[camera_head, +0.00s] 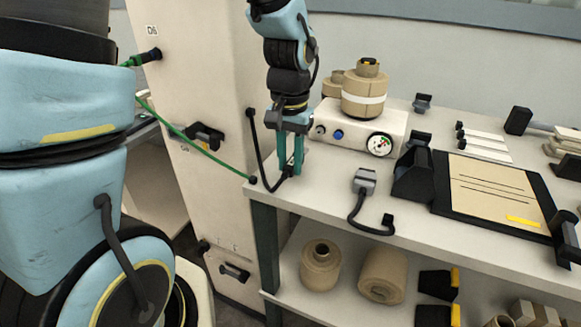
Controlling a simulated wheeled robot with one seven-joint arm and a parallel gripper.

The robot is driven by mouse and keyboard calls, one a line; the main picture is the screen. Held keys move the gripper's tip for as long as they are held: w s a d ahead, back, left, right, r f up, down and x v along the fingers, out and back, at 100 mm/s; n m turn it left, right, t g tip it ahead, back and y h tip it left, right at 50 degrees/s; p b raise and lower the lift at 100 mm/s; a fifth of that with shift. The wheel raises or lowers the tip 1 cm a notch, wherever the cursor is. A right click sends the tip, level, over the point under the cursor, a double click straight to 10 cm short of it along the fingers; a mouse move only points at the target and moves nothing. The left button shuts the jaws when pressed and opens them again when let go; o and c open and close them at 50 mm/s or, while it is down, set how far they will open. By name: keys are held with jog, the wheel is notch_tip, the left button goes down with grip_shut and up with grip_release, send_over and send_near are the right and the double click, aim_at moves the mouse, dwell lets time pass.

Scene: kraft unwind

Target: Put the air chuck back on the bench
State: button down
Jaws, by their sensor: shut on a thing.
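My gripper (291,160) points down over the near left corner of the bench (325,190), its teal fingers shut on a small dark thing that I take for the air chuck (287,172). The fingers hide most of it. A black hose (259,155) curves from the pale cabinet to it. The fingertips are at or just above the bench top; I cannot tell whether the chuck touches it.
A gauge box (360,130) with kraft rolls (364,95) stands behind my gripper. A grey cable-ended piece (365,181) and a clipboard (495,190) lie to the right. A green hose (190,140) runs to the bench corner. More rolls (320,265) sit on the lower shelf.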

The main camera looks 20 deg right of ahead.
aim_at(290, 164)
jog(key=shift+f, duration=1.05)
jog(key=shift+f, duration=0.1)
jog(key=c, duration=0.7)
grip_release()
jog(key=shift+o, duration=0.2)
notch_tip(290, 164, up, 12)
jog(key=w+a+f+n, duration=0.1)
jog(key=a+f+n, duration=0.2)
jog(key=a, duration=0.9)
jog(key=w+a+f+n+t, duration=0.1)
jog(key=a+f+n, duration=0.3)
jog(key=a, duration=0.7)
jog(key=shift+w+a+f+t+b, duration=0.3)
jog(key=shift+w+a+f, duration=0.05)
jog(key=shift+w+f, duration=0.1)
